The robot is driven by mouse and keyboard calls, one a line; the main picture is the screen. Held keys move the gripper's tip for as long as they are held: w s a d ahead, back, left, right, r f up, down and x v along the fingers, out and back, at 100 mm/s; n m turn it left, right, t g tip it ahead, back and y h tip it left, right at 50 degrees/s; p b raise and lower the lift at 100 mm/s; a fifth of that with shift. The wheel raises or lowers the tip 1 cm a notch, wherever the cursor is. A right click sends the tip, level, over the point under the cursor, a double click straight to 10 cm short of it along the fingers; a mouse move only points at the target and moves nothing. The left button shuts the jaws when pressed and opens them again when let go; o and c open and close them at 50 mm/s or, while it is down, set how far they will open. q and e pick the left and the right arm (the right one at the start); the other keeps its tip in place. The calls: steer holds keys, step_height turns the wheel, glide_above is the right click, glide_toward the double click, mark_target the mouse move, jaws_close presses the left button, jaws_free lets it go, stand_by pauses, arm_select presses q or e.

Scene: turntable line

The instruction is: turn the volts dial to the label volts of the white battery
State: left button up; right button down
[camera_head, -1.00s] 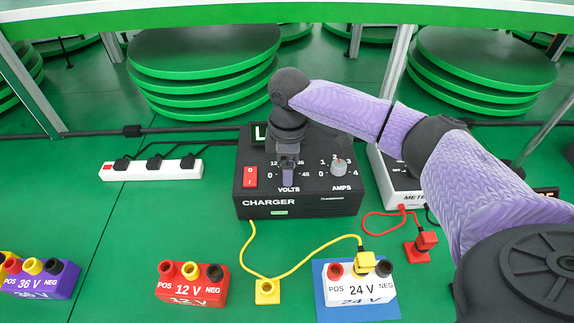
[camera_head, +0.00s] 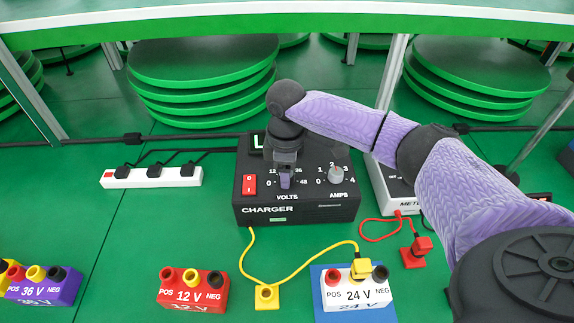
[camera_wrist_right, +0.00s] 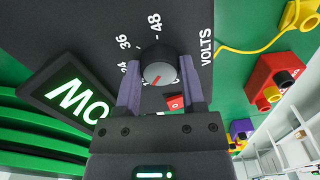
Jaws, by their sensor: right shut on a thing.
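The charger (camera_head: 315,212) is a black box with a volts dial at left and an amps dial (camera_head: 336,174) at right. My right gripper (camera_head: 285,182) reaches down over the volts dial and hides it in the head view. In the right wrist view the volts dial (camera_wrist_right: 158,66) is a grey knob between the two purple fingers of my right gripper (camera_wrist_right: 160,85), which are shut on it. A short red mark shows on the knob's lower part; which number it points at is unclear. The white battery (camera_head: 357,294) is labelled 24 V. My left gripper is out of view.
The red 12 V battery (camera_head: 193,292) and purple 36 V battery (camera_head: 42,288) stand at left. A red switch (camera_head: 249,184) is beside the volts dial. A white meter (camera_head: 390,188) stands right of the charger. Yellow and red cables cross the green surface in front.

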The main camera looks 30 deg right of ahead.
steer(key=m+p, duration=0.2)
steer(key=p, duration=0.1)
steer(key=m+p, duration=0.2)
steer(key=p, duration=0.2)
steer(key=shift+r+m+p, duration=0.3)
steer(key=shift+r+m, duration=0.05)
steer(key=shift+m, duration=0.05)
steer(key=shift+f+m+p, duration=0.1)
steer(key=shift+m+p, duration=0.55)
steer(key=shift+m, duration=0.15)
steer(key=shift+f+m+p, duration=0.15)
steer(key=shift+m+p, duration=0.65)
steer(key=shift+m, duration=0.3)
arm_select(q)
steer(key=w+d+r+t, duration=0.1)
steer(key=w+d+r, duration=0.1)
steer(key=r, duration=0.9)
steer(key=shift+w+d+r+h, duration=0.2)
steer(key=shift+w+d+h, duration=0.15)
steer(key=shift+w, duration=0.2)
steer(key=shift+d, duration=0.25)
arm_select(e)
steer(key=shift+m, duration=0.4)
